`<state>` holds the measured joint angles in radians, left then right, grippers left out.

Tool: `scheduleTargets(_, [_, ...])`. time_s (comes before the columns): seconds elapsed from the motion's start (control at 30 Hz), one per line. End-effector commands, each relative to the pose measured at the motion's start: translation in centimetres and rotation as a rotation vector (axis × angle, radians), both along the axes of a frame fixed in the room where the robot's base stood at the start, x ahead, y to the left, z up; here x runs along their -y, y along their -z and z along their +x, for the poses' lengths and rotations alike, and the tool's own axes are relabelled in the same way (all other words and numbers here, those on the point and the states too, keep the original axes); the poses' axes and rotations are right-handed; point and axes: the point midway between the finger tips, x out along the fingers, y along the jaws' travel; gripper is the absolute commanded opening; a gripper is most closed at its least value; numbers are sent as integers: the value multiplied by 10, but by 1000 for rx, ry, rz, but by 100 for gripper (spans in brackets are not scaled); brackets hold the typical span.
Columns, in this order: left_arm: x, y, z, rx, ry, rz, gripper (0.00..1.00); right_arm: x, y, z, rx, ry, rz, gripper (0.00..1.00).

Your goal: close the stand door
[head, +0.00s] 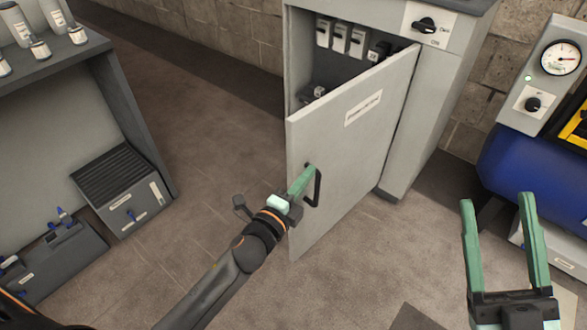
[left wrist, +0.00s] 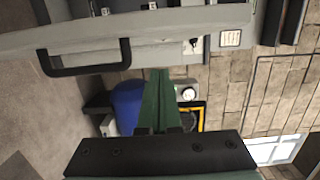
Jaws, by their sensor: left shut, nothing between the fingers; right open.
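The stand door (head: 345,145) is a grey panel with a white label, standing partly open on the grey stand (head: 440,90) and hinged at its right side. A black handle (head: 313,186) is near its free left edge. My left gripper (head: 305,178) is shut and empty, with its green fingers beside the handle in the head view. In the left wrist view, the handle (left wrist: 85,70) is to the left of the shut fingers (left wrist: 158,80), and contact cannot be told. My right gripper (head: 500,215) is open and empty over the floor at lower right.
Inside the stand are several grey switch modules (head: 340,38). A blue tank (head: 510,160) with a gauge panel (head: 545,75) stands at right. At left are a dark shelf (head: 95,70) and grey boxes (head: 122,190). The floor before the door is clear.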

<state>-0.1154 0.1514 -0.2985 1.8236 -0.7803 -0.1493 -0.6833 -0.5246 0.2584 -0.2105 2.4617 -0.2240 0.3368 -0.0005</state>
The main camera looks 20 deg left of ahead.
Motion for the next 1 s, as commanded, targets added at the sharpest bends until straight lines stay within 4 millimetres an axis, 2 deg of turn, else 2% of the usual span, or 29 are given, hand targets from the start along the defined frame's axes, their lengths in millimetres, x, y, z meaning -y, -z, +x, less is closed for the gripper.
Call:
scheduleTargets(0.03, [-13,1,4,0,-3,9,0,0,-2,-1,8,-1,0,62])
scheduleTargets(0.2, [-29,1,11,-1,-3,5,0,-1,-6,-5,34,-7,2,62])
scheduleTargets(0.77, [-37,1,14,-1,-1,4,0,-1,-11,-8,53,-10,0,62])
scheduleTargets(1.0, [-56,1,22,0,28,10,0,-1,-11,-9,65,-13,-3,62])
